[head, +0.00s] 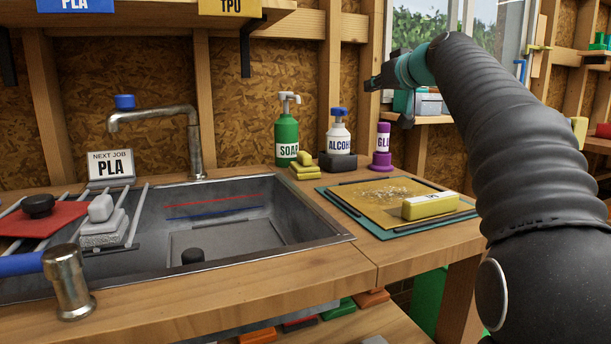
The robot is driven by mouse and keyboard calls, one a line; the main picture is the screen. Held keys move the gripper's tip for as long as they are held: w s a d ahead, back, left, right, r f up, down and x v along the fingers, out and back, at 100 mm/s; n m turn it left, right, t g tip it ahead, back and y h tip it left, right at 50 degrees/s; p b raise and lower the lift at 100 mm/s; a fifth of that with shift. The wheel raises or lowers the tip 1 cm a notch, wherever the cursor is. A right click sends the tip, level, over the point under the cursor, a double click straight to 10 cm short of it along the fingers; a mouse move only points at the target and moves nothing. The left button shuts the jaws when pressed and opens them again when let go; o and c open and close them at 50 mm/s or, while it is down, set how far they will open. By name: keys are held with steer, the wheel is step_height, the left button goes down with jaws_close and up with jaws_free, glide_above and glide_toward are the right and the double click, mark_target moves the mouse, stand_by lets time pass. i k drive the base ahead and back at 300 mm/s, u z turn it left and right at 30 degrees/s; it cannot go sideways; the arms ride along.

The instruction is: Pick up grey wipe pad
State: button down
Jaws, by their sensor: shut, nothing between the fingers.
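A grey speckled pad (104,230) with a light grey grip on top lies on the bars of the rack over the left part of the sink; I take it as the grey wipe pad. Nothing covers it. My gripper (374,84) is raised in front of the back wall, right of the alcohol bottle in the picture. It is shut and empty, far to the right of the pad and apart from it.
The metal faucet (195,140) stands behind the sink (335,232). A red pad (62,222) with a black knob lies left of the grey pad. A metal post (68,285) stands in front. A yellow block (430,206) rests on a gold sheet (365,201) at right.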

mark_target(106, 225)
steer(key=k, duration=0.95)
steer(key=u, duration=0.05)
